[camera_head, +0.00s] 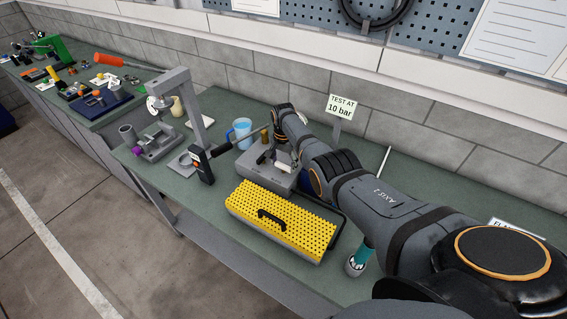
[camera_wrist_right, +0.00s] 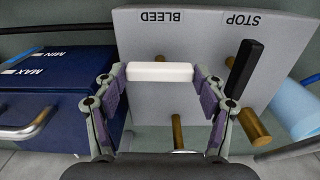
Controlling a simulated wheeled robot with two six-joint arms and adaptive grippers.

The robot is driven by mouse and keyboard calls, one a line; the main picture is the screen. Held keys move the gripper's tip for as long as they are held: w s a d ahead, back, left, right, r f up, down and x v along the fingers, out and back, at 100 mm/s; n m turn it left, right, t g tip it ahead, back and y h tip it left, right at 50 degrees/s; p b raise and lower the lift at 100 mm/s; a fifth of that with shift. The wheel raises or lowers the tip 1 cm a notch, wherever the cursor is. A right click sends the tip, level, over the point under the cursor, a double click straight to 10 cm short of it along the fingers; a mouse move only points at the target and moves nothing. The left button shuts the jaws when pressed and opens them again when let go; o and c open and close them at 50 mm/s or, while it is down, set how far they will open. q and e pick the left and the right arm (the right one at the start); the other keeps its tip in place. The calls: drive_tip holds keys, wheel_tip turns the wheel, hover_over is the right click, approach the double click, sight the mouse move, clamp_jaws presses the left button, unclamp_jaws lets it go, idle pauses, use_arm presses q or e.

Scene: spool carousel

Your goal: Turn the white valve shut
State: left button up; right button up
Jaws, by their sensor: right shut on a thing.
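The white valve handle (camera_wrist_right: 160,71) is a short white bar, lying level across the right wrist view in front of a grey block (camera_wrist_right: 143,35). The block bears the words BLEED and STOP, upside down in that view. My right gripper (camera_wrist_right: 160,76) is shut on the white valve, one finger at each end of the bar. In the head view my right gripper (camera_head: 284,150) is over the grey block (camera_head: 262,179), and my arm partly hides it. A black lever (camera_wrist_right: 245,68) stands right of the handle. My left gripper is not in view.
A yellow perforated case (camera_head: 285,222) lies in front of the block. A blue mug (camera_head: 241,134) and a black-handled tool (camera_head: 203,167) are to its left. A "TEST AT 10 bar" sign (camera_head: 341,106) stands behind. Brass posts (camera_wrist_right: 177,131) show near my right fingers.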

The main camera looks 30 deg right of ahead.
sight(283, 165)
drive_tip(key=shift+w+r, duration=0.15)
drive_tip(key=o, duration=0.9)
drive_tip(key=shift+o, duration=1.3)
wheel_tip(283, 165, up, 12)
drive_tip(key=shift+f, duration=0.2)
